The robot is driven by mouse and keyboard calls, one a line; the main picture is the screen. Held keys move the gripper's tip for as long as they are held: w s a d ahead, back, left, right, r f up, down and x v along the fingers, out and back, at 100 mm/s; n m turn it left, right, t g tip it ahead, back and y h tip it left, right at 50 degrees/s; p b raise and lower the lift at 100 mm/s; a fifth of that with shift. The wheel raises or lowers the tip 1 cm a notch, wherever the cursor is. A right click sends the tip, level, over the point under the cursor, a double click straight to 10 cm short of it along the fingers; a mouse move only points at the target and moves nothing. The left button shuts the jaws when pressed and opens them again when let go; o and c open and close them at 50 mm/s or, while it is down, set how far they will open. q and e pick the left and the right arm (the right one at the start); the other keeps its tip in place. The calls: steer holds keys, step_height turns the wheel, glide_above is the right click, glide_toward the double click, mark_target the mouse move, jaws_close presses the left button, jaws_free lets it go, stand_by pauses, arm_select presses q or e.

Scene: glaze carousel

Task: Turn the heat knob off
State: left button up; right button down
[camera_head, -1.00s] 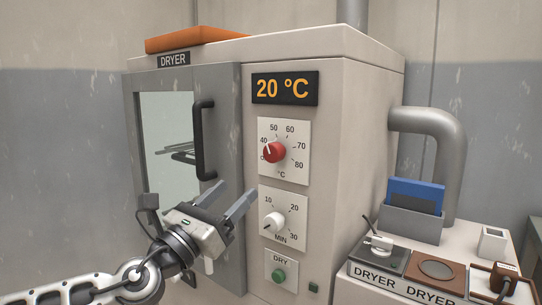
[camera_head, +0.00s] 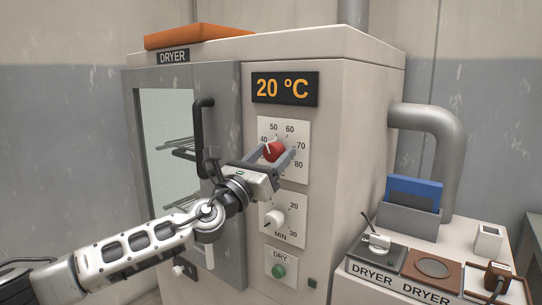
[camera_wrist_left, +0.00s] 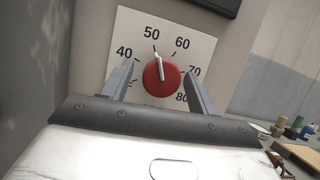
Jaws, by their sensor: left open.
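The red heat knob (camera_head: 273,151) with a white pointer sits on a white dial plate (camera_head: 302,134) on the dryer's front. In the left wrist view the knob (camera_wrist_left: 161,78) has its pointer up and slightly left, near the 50 mark. My left gripper (camera_head: 279,150) is open in front of the dial. In the left wrist view its fingers (camera_wrist_left: 160,72) stand on either side of the knob, with gaps showing between them and it. I cannot tell how far the tips are from the plate. The display (camera_head: 284,88) above reads 20 °C. My right gripper is not in view.
Below are the white minute knob (camera_head: 274,219) and the green dry button (camera_head: 278,270). The dark door handle (camera_head: 203,135) stands out left of the dial. A side table at right holds a blue item in a grey holder (camera_head: 408,222) and labelled pads (camera_head: 377,256).

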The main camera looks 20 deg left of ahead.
arm_select(q)
steer(key=c, duration=1)
steer(key=shift+n, duration=0.3)
